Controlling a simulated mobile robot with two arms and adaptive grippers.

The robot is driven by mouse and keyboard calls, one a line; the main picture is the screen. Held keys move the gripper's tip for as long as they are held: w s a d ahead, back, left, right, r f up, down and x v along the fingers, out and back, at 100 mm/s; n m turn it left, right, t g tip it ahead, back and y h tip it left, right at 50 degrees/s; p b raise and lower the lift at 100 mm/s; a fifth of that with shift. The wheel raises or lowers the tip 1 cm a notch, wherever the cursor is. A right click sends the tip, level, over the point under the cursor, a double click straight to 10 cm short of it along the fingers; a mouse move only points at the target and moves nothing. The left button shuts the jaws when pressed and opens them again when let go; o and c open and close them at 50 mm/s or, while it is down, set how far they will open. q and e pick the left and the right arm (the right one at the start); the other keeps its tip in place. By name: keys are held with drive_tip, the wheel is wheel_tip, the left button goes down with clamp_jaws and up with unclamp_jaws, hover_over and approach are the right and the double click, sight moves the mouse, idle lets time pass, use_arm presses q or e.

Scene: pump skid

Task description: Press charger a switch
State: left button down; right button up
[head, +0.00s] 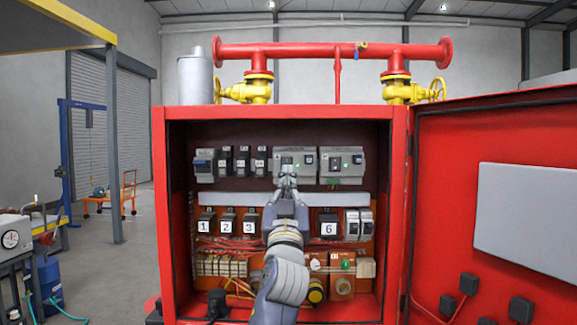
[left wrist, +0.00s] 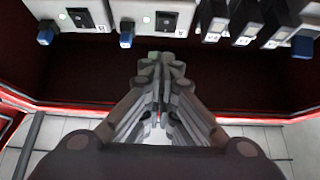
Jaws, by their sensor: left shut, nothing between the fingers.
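Two grey charger units sit side by side on the upper row in the open red cabinet: the left charger (head: 295,159) and the right charger (head: 342,161). My left gripper (head: 287,178) is shut and empty, in front of the left charger's lower part. In the left wrist view its fingertips (left wrist: 160,58) appear just off the nearer switch; contact is not visible. My right gripper is out of view.
Small breakers (head: 242,161) stand left of the chargers. Numbered black switches (head: 228,224) line the row below, partly hidden by my arm. The red cabinet door (head: 450,210) stands open at the right.

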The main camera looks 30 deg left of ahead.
sight(289, 158)
use_arm(q)
drive_tip(key=w+a, duration=0.1)
drive_tip(key=w+a+p, duration=0.1)
drive_tip(key=w, duration=0.1)
drive_tip(key=w+a+r, duration=0.1)
drive_tip(key=w, duration=0.1)
drive_tip(key=shift+w+a+p, duration=0.1)
drive_tip(key=shift+w+p, duration=0.05)
drive_tip(key=shift+p, duration=0.2)
